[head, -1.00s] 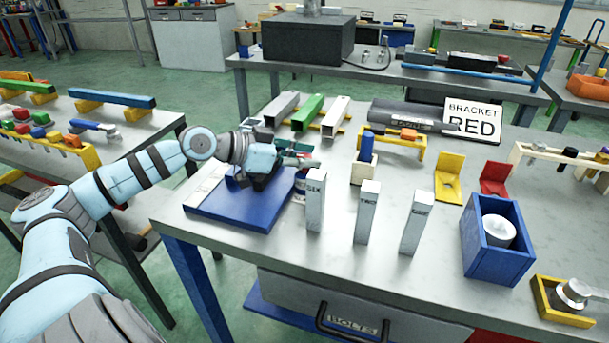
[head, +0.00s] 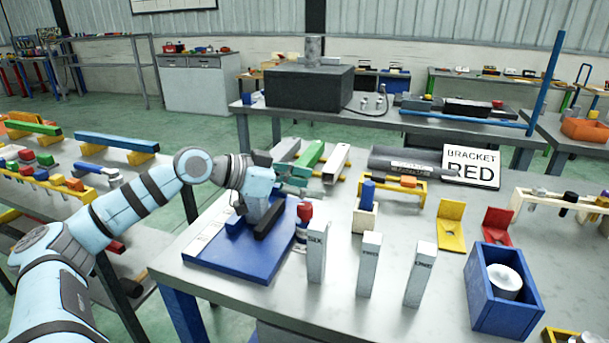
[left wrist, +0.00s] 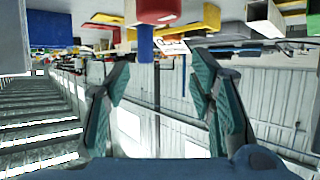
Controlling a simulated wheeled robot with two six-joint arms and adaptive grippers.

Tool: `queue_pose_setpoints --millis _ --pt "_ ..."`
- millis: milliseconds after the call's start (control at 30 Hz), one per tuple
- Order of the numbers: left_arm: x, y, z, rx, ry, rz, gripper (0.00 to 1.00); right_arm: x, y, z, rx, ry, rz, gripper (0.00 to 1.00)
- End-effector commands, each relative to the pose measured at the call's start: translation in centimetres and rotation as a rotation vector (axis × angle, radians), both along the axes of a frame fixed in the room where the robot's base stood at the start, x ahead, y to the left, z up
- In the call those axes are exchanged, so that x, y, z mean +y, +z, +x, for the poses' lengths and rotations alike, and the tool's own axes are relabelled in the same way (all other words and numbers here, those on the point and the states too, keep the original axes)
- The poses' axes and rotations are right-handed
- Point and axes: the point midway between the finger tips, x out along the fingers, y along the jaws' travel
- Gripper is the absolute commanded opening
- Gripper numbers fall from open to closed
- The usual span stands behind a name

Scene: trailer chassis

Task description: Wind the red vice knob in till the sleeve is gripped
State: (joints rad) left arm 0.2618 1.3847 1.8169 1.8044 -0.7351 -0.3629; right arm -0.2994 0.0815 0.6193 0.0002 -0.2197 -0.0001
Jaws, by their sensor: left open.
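The red knob (head: 304,210) shows in the head view at the right of the blue vice base (head: 235,250), above a pale, partly hidden part. A dark bar (head: 270,219) lies by the blue block (head: 240,222) on this base. I cannot tell whether the bar is the sleeve or a jaw, or whether anything is gripped. My left gripper (head: 295,172) is open, above and apart from the knob, with its teal fingers pointing right. In the left wrist view its fingers (left wrist: 161,72) are spread with nothing between them, and a red, knob-like thing (left wrist: 158,10) shows at the top edge.
Three grey upright blocks (head: 317,255) stand just right of the vice base. A blue peg (head: 368,193) in a pale holder, yellow (head: 451,228) and red (head: 497,225) brackets and a blue box (head: 477,290) stand further right. Coloured bars (head: 307,160) lie behind the gripper.

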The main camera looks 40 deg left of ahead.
Motion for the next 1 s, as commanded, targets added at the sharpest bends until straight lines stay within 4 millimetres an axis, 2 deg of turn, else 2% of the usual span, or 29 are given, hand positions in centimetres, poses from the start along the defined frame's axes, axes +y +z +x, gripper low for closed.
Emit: queue_pose_setpoints --millis 33,100,200,567,667,767,800,833,867,900,967,1000 --pt "-0.1 1.4 0.1 -0.01 -0.002 -0.004 0.5 0.0 0.0 0.0 0.0 0.0 0.0 0.4" --pt "0.0 2.9 0.1 -0.009 -0.001 -0.005 0.5 0.0 0.0 0.0 0.0 0.0 0.001 0.4" --pt "0.0 4.1 0.0 -0.004 -0.001 -0.004 0.5 0.1 0.0 0.0 0.0 0.0 0.001 0.4" --pt "0.0 4.8 0.0 0.001 -0.001 -0.001 0.49 0.1 0.1 0.0 0.0 0.0 0.001 0.4" --pt "-0.2 6.9 0.1 -0.014 -0.006 -0.01 0.49 0.1 1.8 0.0 0.0 0.0 0.002 0.4" --pt "-0.7 11.3 0.8 -0.053 -0.008 -0.023 0.49 0.2 5.6 0.0 0.001 0.0 0.002 0.4" --pt "0.8 14.0 2.3 -0.13 0.06 0.035 0.49 0.2 7.5 0.0 0.001 -0.001 0.002 0.4" --pt "2.3 16.5 3.7 -0.226 0.13 0.089 0.49 0.2 8.6 0.0 0.001 -0.001 0.003 0.4" --pt "4.0 19.3 4.7 -0.337 0.203 0.148 0.49 0.2 9.6 0.0 0.001 -0.001 0.003 0.4" --pt "6.0 23.5 5.6 -0.503 0.296 0.239 0.49 0.2 10.7 -0.1 0.001 -0.001 0.003 0.4" --pt "7.8 30.4 5.5 -0.777 0.409 0.398 0.49 0.2 12.3 0.0 0.001 -0.001 0.003 0.4" --pt "7.9 34.9 4.4 -0.972 0.461 0.524 0.49 0.2 13.3 0.0 0.001 -0.001 0.003 0.4"
